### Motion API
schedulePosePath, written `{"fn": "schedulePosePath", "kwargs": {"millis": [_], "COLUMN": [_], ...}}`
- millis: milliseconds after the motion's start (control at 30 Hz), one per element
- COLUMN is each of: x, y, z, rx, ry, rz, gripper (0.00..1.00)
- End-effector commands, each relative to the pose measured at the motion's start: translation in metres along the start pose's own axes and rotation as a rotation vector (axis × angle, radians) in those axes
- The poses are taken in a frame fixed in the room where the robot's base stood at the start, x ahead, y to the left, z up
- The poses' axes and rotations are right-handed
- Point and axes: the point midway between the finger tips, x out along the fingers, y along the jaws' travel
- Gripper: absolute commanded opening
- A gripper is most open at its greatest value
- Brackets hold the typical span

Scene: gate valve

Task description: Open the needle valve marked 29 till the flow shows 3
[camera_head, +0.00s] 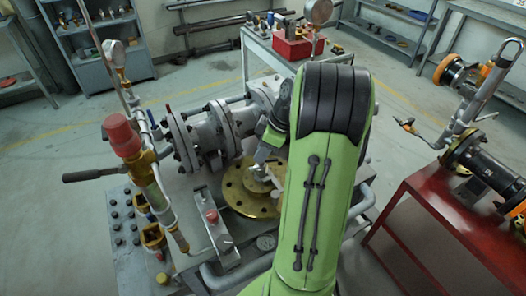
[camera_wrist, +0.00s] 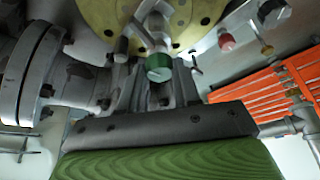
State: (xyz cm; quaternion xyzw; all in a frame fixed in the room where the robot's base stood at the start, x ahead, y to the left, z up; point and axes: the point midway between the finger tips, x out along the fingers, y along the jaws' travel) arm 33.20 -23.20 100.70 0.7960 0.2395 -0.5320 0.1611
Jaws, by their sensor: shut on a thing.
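A green-capped valve knob (camera_wrist: 159,68) on a silver stem shows in the wrist view, in front of a round brass flange (camera_wrist: 95,12). My gripper (camera_wrist: 160,82) is shut on the knob, its grey fingers reaching up to it from below. In the head view, my gripper (camera_head: 263,157) is over the brass flange (camera_head: 238,198), and my green arm hides part of the bench. No number 29 is legible. A clear tube (camera_head: 158,203) between brass fittings stands at the left; no flow reading can be made out on it.
A grey flanged pipe (camera_head: 205,130) lies close to the left of my gripper. A red-capped fitting (camera_head: 123,135) with a lever stands further left. A red bench (camera_head: 425,225) stands right.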

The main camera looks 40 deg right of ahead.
Motion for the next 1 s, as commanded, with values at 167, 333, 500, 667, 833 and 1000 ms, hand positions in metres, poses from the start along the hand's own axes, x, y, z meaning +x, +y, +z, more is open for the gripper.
{"fn": "schedulePosePath", "kwargs": {"millis": [167, 333, 500, 667, 833, 1000], "x": [-0.001, -0.001, -0.001, 0.000, -0.015, -0.061], "y": [0.000, 0.000, 0.000, 0.000, 0.000, 0.001], "z": [0.000, 0.000, 0.000, 0.000, -0.001, -0.001], "rx": [0.016, 0.015, 0.014, 0.013, 0.013, 0.015], "ry": [0.001, 0.001, 0.001, 0.001, 0.001, 0.000], "rz": [0.007, 0.006, 0.006, 0.005, 0.007, 0.011], "gripper": [0.02, 0.40, 0.56, 0.56, 0.56, 0.56]}}
